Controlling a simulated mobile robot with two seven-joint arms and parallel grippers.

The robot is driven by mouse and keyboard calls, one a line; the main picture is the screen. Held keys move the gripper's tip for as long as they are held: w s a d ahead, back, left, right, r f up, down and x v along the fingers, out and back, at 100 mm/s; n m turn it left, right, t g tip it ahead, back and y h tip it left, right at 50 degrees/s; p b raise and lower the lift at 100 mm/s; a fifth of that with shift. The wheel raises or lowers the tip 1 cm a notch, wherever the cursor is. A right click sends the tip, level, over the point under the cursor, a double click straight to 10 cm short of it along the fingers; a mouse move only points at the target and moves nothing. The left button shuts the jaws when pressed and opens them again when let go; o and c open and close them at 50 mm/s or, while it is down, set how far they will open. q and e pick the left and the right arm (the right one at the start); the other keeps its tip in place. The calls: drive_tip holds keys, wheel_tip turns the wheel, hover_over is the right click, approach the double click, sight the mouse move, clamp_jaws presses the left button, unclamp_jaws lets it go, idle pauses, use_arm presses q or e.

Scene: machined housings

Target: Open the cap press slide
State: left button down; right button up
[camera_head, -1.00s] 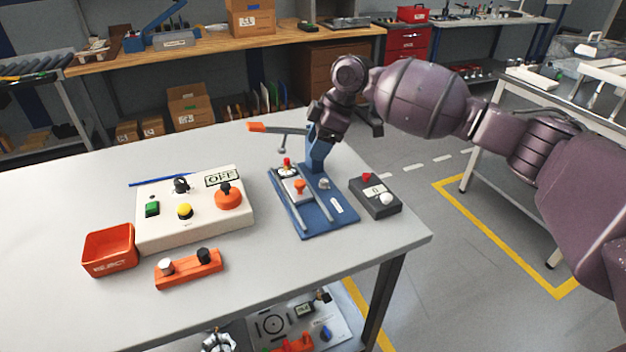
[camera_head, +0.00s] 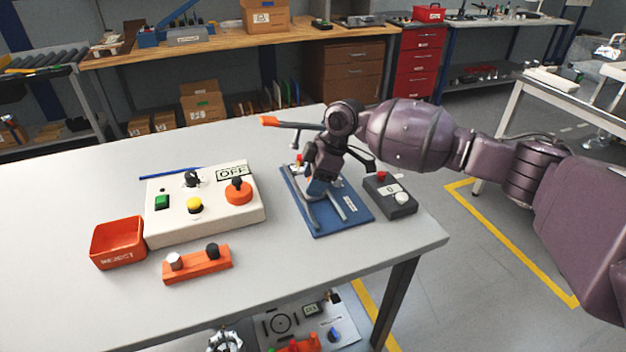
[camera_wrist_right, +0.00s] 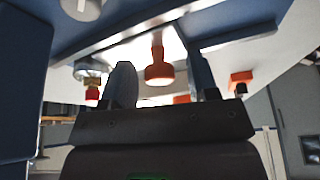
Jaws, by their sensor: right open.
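The cap press has a blue base plate (camera_head: 352,222) near the table's right end and a lever with an orange grip (camera_head: 268,121) pointing left. Its red-topped part (camera_head: 299,158) shows left of my gripper. My right gripper (camera_head: 318,186) is open over the press and hides most of the slide and the post in the head view. In the right wrist view, an orange knob (camera_wrist_right: 158,70) appears between the two open fingers (camera_wrist_right: 161,62). I cannot tell whether they touch it. My left gripper is not in view.
A dark box with a red button and white knob (camera_head: 390,195) stands close right of the press. Left are a cream control panel (camera_head: 215,222) marked OFF, an orange block with two knobs (camera_head: 197,264) and a red reject bin (camera_head: 118,243). The table front is clear.

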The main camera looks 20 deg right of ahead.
drive_tip(key=shift+f, duration=0.1)
